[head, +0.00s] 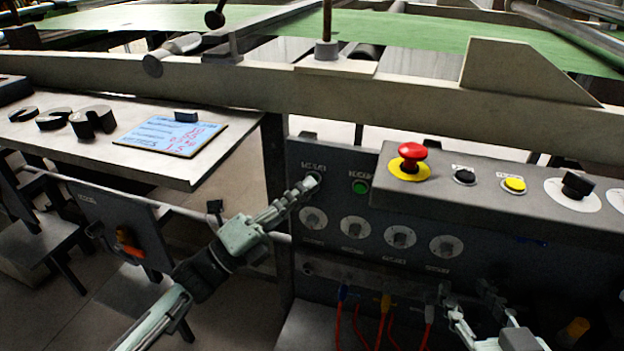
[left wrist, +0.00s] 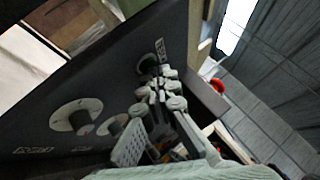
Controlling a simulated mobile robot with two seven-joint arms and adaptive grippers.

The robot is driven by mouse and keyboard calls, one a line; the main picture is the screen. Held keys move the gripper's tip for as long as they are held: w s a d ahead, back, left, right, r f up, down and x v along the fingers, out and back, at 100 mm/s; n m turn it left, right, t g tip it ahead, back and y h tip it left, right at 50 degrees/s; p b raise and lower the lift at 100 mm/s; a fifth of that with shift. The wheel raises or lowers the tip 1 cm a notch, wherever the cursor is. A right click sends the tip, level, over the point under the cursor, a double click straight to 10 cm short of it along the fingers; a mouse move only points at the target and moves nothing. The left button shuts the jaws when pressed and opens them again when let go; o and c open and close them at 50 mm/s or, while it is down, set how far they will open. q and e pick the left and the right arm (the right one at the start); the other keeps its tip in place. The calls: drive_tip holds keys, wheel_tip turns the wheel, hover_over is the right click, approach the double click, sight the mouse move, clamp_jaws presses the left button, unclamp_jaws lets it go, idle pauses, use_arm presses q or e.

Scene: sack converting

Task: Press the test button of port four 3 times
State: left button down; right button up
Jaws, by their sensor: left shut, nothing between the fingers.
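A dark upright control panel (head: 330,245) fills the middle of the head view. My left gripper (head: 312,181) is shut and empty, its fingertips at a round button under a small label at the panel's upper left. The fingertips largely hide that button. In the left wrist view my left gripper (left wrist: 165,88) points at a dark green round button (left wrist: 149,63); whether they touch, I cannot tell. A green button (head: 360,187) sits to its right in the head view. My right gripper (head: 472,305) is low at the right, its jaws unclear. The labels are too blurred to read.
Several round dials (head: 354,227) line the panel below the buttons. Red hoses (head: 358,325) hang beneath them. A sloped console to the right carries a red mushroom button (head: 412,153) and a yellow button (head: 514,185). A table (head: 60,155) stands left.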

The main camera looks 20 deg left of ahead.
use_arm(q)
drive_tip(key=shift+w, duration=0.2)
idle(0.4)
drive_tip(key=shift+s, duration=0.85)
drive_tip(key=shift+s, duration=0.1)
drive_tip(key=s+p, duration=0.1)
drive_tip(key=s, duration=0.3)
drive_tip(key=shift+s+a, duration=0.15)
drive_tip(key=shift+s, duration=0.25)
idle(1.6)
